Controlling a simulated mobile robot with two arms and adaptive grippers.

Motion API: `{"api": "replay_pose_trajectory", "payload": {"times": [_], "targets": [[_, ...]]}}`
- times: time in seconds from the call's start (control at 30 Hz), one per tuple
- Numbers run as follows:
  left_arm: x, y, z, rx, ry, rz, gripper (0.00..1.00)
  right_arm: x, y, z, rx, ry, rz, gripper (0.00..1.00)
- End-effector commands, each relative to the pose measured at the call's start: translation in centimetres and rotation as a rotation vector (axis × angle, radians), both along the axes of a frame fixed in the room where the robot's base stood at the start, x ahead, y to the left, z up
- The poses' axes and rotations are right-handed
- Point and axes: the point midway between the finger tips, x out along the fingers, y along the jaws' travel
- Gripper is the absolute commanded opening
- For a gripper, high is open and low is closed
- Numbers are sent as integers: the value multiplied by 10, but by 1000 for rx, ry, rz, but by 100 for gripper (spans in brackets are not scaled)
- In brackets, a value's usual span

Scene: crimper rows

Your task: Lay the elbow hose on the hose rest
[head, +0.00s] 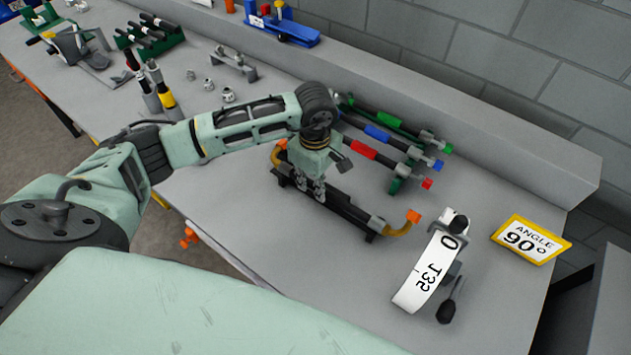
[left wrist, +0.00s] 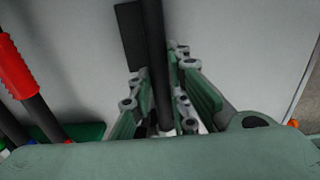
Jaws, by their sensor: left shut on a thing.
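The elbow hose (head: 346,208) is a dark straight hose with grey collars and bent orange ends, one at its far left and one at its near right. My left gripper (head: 312,192) points down and is shut on it near the middle. In the left wrist view the hose (left wrist: 154,40) runs between the fingers (left wrist: 162,110). A long dark bar (left wrist: 131,42), perhaps the hose rest, lies directly below and alongside the hose. I cannot tell whether the hose touches it. My right gripper is not in view.
A green rack with red, blue and green banded hoses (head: 377,133) stands just behind. A white angle gauge (head: 427,272) and a yellow-framed "ANGLE 90°" sign (head: 530,239) are at the right. Small fittings (head: 228,95) and tools lie at the left. The bench front is clear.

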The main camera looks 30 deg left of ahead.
Motion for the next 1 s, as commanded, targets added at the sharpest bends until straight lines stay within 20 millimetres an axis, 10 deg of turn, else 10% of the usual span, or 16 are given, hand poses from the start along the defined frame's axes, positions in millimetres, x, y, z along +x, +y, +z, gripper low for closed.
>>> {"api": "replay_pose_trajectory", "payload": {"times": [0.8,0.83,1.0], "targets": [[1,0,-1,-1,-3,0,0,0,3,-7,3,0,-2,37],[1,0,-1,-1,-3,0,18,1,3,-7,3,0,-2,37],[1,0,-2,-1,-3,0,33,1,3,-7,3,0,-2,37]]}}
